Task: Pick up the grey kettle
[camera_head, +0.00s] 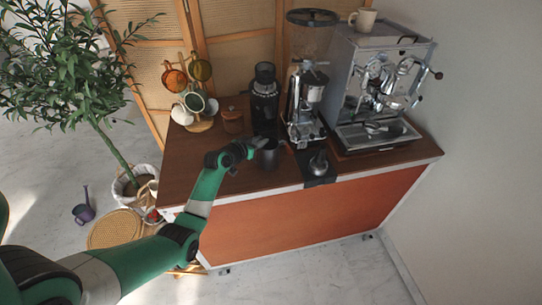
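A dark grey, pot-like vessel (269,156), which looks like the grey kettle, stands on the brown counter top (232,178) near its front edge. A spout or handle on it cannot be made out. My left gripper (257,146) reaches in from the left, with its tip at the upper left rim of this vessel. The fingers are small and dark, so I cannot tell whether they are open or shut, or whether they touch the vessel. My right gripper is not in view.
A black grinder (264,98) stands behind the vessel. A tall grinder (307,100) and an espresso machine (378,95) stand to the right. A tamper (318,163) sits on a black mat. A mug rack (199,124) and brown jar (232,120) stand at the left.

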